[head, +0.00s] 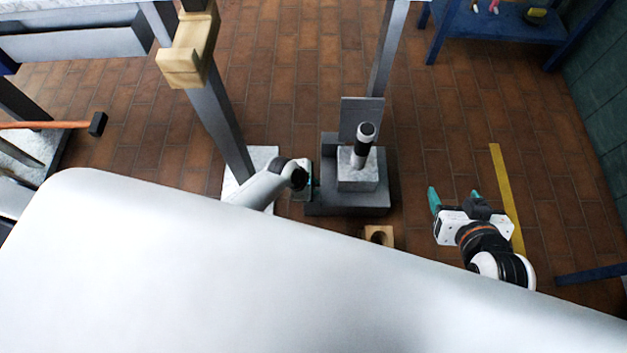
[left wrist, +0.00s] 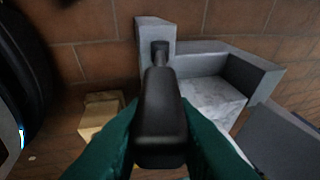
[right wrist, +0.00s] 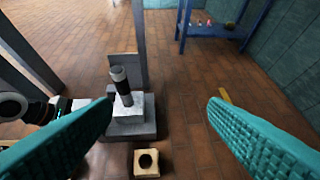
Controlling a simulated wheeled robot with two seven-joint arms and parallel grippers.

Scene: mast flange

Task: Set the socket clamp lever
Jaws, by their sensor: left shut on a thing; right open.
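The clamp lever's black handle (left wrist: 160,115) fills the middle of the left wrist view. A thin neck joins it to a grey upright piece (left wrist: 153,38) beside the grey socket base (left wrist: 262,75). My left gripper (head: 308,185) is shut on this handle at the left side of the socket base (head: 345,200); the handle is mostly hidden in the head view. A black and silver post (head: 363,145) stands up from a pale block in the base and also shows in the right wrist view (right wrist: 121,84). My right gripper (head: 456,195) is open and empty, right of the base.
A wooden block with a round hole (head: 379,235) lies on the floor in front of the base. A grey post with a wooden bracket (head: 190,48) rises at left. A blue bench (head: 490,22) stands at the back right.

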